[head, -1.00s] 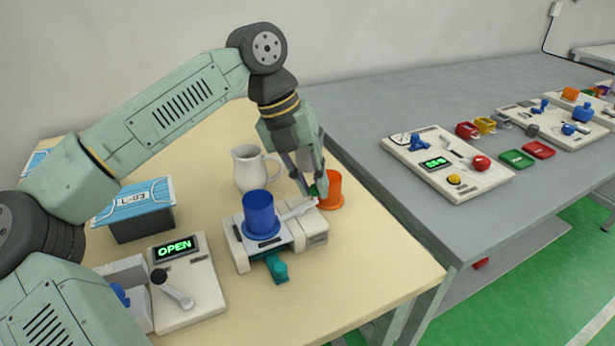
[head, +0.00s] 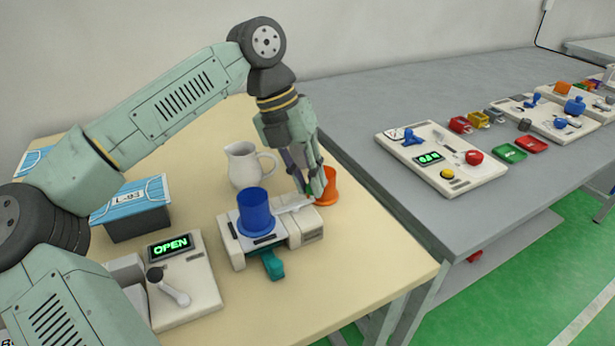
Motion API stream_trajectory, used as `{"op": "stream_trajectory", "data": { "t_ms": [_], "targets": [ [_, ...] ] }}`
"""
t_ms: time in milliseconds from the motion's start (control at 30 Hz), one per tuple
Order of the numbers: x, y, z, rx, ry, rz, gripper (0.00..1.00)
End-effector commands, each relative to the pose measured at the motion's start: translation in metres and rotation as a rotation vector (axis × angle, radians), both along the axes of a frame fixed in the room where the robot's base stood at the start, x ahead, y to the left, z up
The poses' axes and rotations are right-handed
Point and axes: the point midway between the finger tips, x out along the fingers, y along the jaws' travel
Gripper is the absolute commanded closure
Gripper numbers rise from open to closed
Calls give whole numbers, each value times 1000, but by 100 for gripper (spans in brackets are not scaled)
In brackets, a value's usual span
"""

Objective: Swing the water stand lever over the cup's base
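The blue cup (head: 256,211) stands upright on the white water stand (head: 305,232), with its flared base on the stand's top plate. The light grey lever (head: 294,205) points out from beside the cup's base towards the right, its far end near my fingertips. My gripper (head: 311,190) points down at the stand's back right, by the lever's outer end and in front of the orange cup. Its fingers look close together; I cannot tell whether they touch the lever or hold anything. A teal tab (head: 273,264) sticks out of the stand's front.
An orange cup (head: 330,187) stands just behind my fingers. A white pitcher (head: 243,165) is behind the blue cup. A mask box (head: 137,222) and a panel reading OPEN (head: 187,290) are on the left. The table's front right is clear.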

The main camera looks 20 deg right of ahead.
Motion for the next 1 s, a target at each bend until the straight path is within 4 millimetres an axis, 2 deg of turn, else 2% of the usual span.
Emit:
{"op": "stream_trajectory", "data": {
  "t_ms": [300, 667, 767, 1000],
  "targets": [
    [-1, -1, 0, -1, 0, -1, 61],
    [1, 1, 4, 0, 0, 0, 61],
    [4, 4, 16, 1, -1, 2, 61],
    [16, 15, 63, -1, -2, 3, 61]
  ]
}}
